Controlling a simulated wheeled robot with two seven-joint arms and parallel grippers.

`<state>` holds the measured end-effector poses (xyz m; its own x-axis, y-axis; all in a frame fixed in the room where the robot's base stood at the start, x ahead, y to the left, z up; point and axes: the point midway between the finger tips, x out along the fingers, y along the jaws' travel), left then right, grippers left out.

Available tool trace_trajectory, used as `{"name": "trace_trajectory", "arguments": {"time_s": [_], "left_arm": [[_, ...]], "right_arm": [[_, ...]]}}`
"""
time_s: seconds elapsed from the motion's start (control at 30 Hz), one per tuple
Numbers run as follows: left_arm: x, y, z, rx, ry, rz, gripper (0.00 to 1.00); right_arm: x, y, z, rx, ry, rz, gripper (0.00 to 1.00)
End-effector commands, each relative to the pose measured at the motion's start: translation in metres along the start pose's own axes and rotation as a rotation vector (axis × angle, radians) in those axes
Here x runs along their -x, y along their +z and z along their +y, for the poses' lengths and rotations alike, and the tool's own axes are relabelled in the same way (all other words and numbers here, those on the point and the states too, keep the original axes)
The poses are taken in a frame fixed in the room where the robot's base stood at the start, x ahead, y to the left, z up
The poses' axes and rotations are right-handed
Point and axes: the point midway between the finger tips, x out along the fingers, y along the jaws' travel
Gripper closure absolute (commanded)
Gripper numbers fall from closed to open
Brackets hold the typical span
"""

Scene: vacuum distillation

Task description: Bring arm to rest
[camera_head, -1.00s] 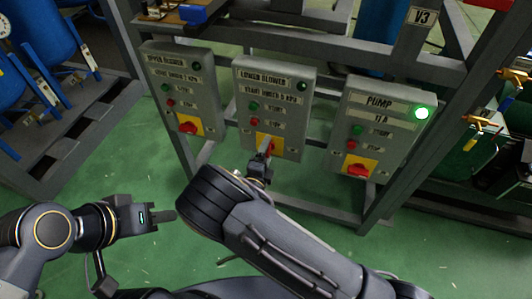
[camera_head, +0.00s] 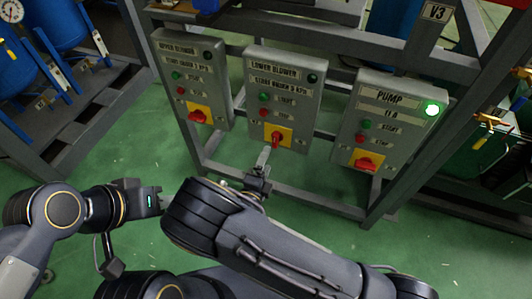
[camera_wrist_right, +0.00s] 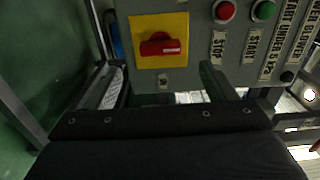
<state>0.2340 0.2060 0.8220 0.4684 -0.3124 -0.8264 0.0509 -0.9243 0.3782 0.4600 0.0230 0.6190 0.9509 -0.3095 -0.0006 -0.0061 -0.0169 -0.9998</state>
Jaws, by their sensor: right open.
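My right gripper (camera_head: 264,160) hangs just below and in front of the lower blower box (camera_head: 252,82). In the right wrist view its two fingers (camera_wrist_right: 162,85) are spread and empty. The lower blower's red knob (camera_head: 277,140) on its yellow plate stands upright on the box; it also shows in the right wrist view (camera_wrist_right: 160,44), above the fingers and apart from them. My left gripper (camera_head: 153,200) is at the lower left, partly hidden by my right arm, so its jaws are unclear.
The upper blower box (camera_head: 168,72) is to the left, its red knob sideways. The pump box (camera_head: 409,125) is to the right with its green lamp (camera_head: 432,109) lit. A grey metal frame (camera_head: 350,210) carries the boxes. Green floor (camera_head: 105,155) is open between the frames.

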Motion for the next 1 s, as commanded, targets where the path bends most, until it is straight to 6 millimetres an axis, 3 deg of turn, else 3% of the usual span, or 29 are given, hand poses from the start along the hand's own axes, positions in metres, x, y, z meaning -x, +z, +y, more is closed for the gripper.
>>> {"name": "trace_trajectory", "arguments": {"time_s": [0.23,0.37,0.47,0.53,0.67,0.8,1.0], "left_arm": [[0.0,0.0,0.0,0.0,0.0,0.0,0.64],[0.0,0.0,0.0,0.0,0.0,0.0,0.64],[0.0,0.0,0.0,0.0,0.0,0.0,0.64],[0.0,0.0,0.0,0.0,0.0,0.0,0.64],[0.0,0.0,0.0,0.0,0.0,0.0,0.64],[0.0,0.0,0.0,0.0,0.0,0.0,0.64],[0.0,0.0,0.0,0.0,0.0,0.0,0.64]], "right_arm": [[-0.001,-0.001,-0.001,-0.007,0.002,0.006,0.22],[-0.01,-0.019,-0.014,-0.123,0.042,0.104,0.22],[-0.021,-0.055,-0.032,-0.336,0.104,0.289,0.22],[-0.026,-0.089,-0.044,-0.535,0.146,0.464,0.22],[-0.021,-0.151,-0.063,-0.92,0.184,0.811,0.22],[-0.002,-0.206,-0.079,-1.324,0.156,1.184,0.22],[0.04,-0.259,-0.103,-1.87,-0.005,1.713,0.22]]}}
